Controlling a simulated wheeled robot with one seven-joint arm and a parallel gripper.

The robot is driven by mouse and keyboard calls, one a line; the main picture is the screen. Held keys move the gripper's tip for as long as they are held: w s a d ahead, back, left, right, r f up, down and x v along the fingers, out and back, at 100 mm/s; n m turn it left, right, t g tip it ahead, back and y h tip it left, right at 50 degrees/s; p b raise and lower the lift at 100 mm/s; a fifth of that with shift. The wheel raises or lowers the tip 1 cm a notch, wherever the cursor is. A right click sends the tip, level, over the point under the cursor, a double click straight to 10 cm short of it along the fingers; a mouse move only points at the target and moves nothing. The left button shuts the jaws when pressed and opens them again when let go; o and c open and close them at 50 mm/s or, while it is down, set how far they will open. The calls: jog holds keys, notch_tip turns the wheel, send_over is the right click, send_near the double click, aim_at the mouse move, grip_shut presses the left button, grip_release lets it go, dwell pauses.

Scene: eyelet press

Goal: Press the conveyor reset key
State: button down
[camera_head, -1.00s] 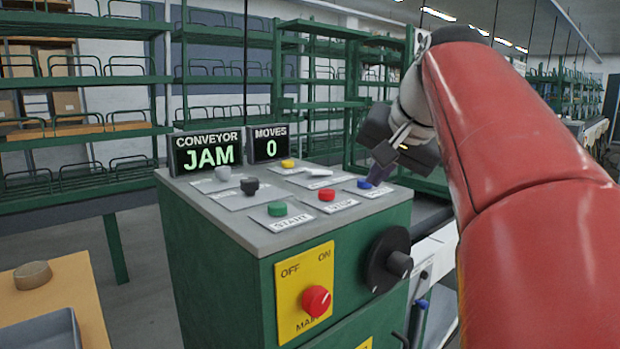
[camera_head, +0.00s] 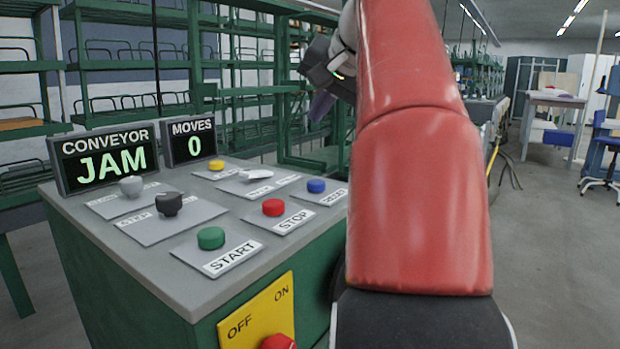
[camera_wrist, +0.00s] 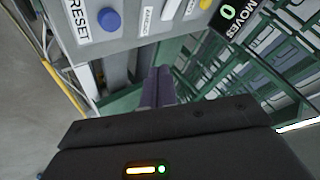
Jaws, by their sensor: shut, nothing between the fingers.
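The blue round key (camera_head: 316,186) stands at the back right of the grey panel top. The wrist view shows the same blue key (camera_wrist: 109,19) beside a label reading RESET (camera_wrist: 79,20). My gripper (camera_head: 321,106) is above and behind the panel in the head view, clear of the key. In the wrist view its purple fingers (camera_wrist: 158,88) are together and empty, pointing past the panel's edge. The display (camera_head: 103,157) reads CONVEYOR JAM.
Nearby are the red STOP key (camera_head: 274,207), green START key (camera_head: 211,238), yellow key (camera_head: 216,165), dark knob (camera_head: 169,204) and pale knob (camera_head: 131,186). The counter (camera_head: 192,142) reads MOVES 0. Green shelving (camera_head: 262,65) stands behind the panel.

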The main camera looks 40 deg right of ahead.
aim_at(320, 184)
notch_tip(320, 184, down, 9)
jog(key=b, duration=0.5)
jog(key=shift+b, duration=0.4)
jog(key=shift+f, duration=0.1)
dwell(1.8)
jog(key=shift+f, duration=0.25)
jog(key=shift+f+b, duration=0.55)
jog(key=shift+b, duration=0.05)
dwell(0.5)
jog(key=shift+r, duration=0.1)
jog(key=shift+r+p, duration=0.9)
jog(key=shift+p, duration=0.15)
